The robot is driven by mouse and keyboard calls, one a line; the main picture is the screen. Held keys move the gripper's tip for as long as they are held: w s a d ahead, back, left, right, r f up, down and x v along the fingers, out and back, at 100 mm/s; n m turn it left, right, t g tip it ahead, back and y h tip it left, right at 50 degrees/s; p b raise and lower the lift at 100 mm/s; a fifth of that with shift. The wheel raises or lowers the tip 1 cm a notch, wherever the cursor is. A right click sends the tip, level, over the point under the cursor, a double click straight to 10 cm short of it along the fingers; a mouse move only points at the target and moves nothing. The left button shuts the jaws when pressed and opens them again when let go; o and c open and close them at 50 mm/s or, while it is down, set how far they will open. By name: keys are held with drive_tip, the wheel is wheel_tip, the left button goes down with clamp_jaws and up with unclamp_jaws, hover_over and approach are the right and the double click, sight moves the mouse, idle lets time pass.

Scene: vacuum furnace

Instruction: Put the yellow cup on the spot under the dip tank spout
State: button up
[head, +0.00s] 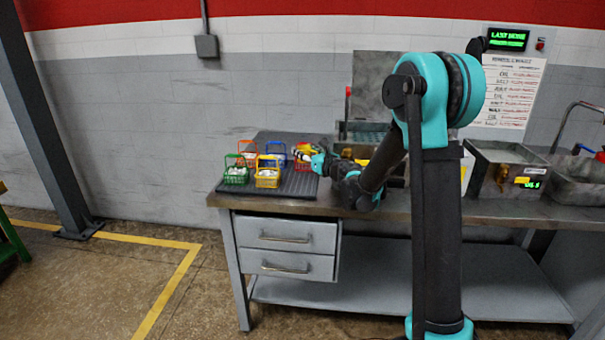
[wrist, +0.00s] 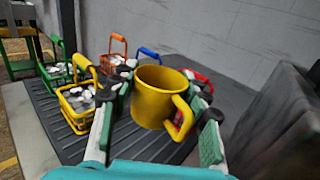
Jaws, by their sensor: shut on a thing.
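The yellow cup (wrist: 152,107) is between the fingers of my gripper (wrist: 160,100) in the wrist view. The gripper is shut on it, and the cup is close to upright, with its open top showing and its handle to the right. In the head view my gripper (head: 316,158) is over the right part of the black ribbed mat; the cup (head: 305,151) shows there only as a small yellow patch. The dip tank (head: 497,181), a metal box with a brass spout and a green display, stands at the right of the bench. The spot under its spout cannot be made out.
Small baskets, green (head: 236,175), yellow (head: 267,178), orange (head: 248,154), blue (head: 273,161) and red (wrist: 197,80), stand on the mat (head: 297,187) close around my gripper. A metal sink (head: 575,181) is at the far right. An open-lidded metal box (head: 362,128) stands mid-bench.

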wheel_tip(320, 180, down, 9)
idle(0.5)
drive_tip(key=o, duration=1.3)
drive_tip(key=shift+f, duration=0.15)
